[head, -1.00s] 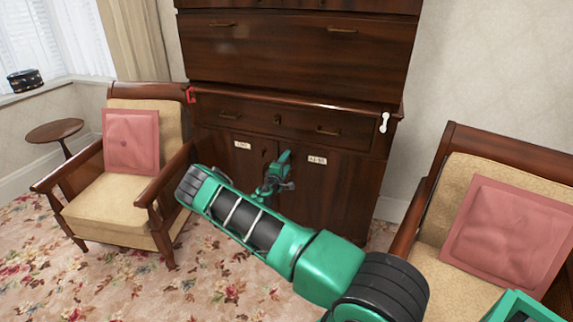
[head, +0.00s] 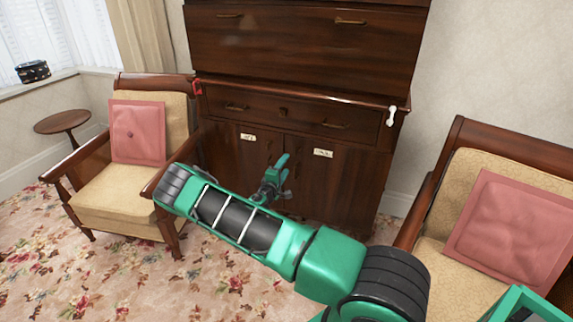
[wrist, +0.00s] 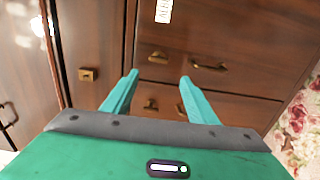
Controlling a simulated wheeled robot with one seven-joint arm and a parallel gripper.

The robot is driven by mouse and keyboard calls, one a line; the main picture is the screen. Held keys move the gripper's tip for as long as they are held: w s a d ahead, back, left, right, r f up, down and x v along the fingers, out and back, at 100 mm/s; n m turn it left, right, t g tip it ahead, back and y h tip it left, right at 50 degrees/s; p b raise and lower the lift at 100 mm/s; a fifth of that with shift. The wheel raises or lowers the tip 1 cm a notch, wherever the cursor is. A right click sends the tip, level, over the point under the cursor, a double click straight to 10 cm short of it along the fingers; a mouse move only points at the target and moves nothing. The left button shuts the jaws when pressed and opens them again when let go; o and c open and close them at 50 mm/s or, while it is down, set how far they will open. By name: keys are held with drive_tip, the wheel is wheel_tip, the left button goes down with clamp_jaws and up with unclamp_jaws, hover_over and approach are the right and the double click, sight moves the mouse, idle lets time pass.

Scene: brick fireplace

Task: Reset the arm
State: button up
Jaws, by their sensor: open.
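My green arm reaches across the lower middle of the head view. My gripper (head: 280,172) shows small beyond the forearm, in front of the lower doors of the dark wooden cabinet (head: 315,65). In the wrist view my gripper (wrist: 157,84) has its two teal fingers spread apart with nothing between them. Behind the fingers are wooden fronts with brass handles (wrist: 208,65). The gap between the fingertips and the wood cannot be judged exactly.
An armchair with a pink cushion (head: 137,131) stands left of the cabinet, another with a pink cushion (head: 512,228) at the right. A round side table (head: 62,122) is at far left. A white object (head: 392,115) is on the cabinet's right edge. Flowered carpet (head: 110,275) is clear in front.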

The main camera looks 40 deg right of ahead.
drive_tip(key=shift+s+a, duration=0.15)
drive_tip(key=shift+a, duration=0.1)
idle(0.4)
drive_tip(key=s+d+r+m+g+y, duration=0.1)
drive_tip(key=s+d+r+m+g, duration=0.1)
drive_tip(key=s+r+m+g, duration=0.35)
drive_tip(key=s+d+r+m+g+y, duration=0.2)
drive_tip(key=s+d+r, duration=0.1)
drive_tip(key=s, duration=0.5)
drive_tip(key=s+d+r+m+g+y, duration=0.1)
drive_tip(key=s+d+r+m+g, duration=0.1)
drive_tip(key=s+r+m+g, duration=0.3)
drive_tip(key=s+a+r+y, duration=0.3)
drive_tip(key=s+a, duration=0.4)
drive_tip(key=s, duration=0.3)
drive_tip(key=s+a+r+t+y, duration=0.1)
drive_tip(key=s+a+r+y, duration=0.3)
drive_tip(key=s, duration=0.7)
drive_tip(key=s+a+r+m+t+y, duration=0.1)
drive_tip(key=s+a+r+y, duration=0.3)
drive_tip(key=s+a, duration=0.6)
wheel_tip(320, 180, up, 2)
drive_tip(key=shift+s+a+r, duration=0.15)
drive_tip(key=shift+s, duration=0.2)
